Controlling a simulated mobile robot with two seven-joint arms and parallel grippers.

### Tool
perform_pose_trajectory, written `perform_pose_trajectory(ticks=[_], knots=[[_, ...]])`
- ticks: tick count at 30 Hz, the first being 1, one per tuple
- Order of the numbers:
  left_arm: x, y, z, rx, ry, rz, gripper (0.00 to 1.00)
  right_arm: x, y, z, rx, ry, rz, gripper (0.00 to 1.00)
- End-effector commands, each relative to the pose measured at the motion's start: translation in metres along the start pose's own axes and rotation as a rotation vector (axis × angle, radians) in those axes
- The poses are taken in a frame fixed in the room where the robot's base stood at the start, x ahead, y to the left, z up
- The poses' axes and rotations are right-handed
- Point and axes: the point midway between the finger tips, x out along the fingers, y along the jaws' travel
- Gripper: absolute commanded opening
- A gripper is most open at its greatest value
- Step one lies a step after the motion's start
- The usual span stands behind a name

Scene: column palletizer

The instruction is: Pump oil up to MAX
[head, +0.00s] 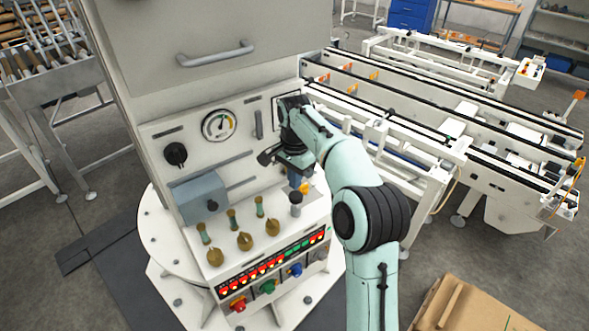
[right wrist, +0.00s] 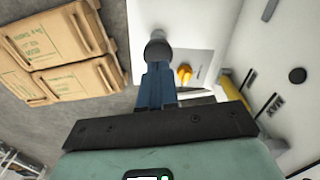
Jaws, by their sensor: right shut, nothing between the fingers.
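A plunger with a dark round knob (head: 296,197) stands on the ledge of the white machine's panel. I take it for the oil pump. The knob also shows in the right wrist view (right wrist: 157,48), just beyond the fingertips. My right gripper (head: 294,182) points down right above it, with blue fingers (right wrist: 156,72) shut and nothing between them. I cannot tell whether the fingertips touch the knob. My left gripper is not in view.
A grey box (head: 199,198), a black dial (head: 175,154) and several brass-bulbed fittings (head: 245,241) are left of my arm. Lit buttons (head: 270,268) line the lower panel. An orange part (right wrist: 184,75) is close beside the knob. Cardboard boxes (head: 462,306) lie at lower right.

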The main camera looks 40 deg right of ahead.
Motion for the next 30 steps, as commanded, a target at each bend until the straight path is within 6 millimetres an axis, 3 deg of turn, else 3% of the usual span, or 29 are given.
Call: perform_pose_trajectory(ticks=[1,6,19,27,30], knots=[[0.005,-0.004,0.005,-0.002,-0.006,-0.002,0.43,0.011,0.002,0.0,0.001,-0.001,0.005,0.0],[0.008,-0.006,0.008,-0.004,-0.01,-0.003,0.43,0.026,0.001,0.0,0.001,0.0,0.001,0.0],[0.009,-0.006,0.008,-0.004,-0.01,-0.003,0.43,0.03,0.0,0.0,0.0,0.0,-0.001,0.0],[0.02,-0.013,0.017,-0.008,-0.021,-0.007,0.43,0.062,0.001,0.001,-0.001,-0.001,0.003,0.0],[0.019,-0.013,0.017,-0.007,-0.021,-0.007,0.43,0.063,0.001,0.001,-0.001,-0.002,0.003,0.0]])
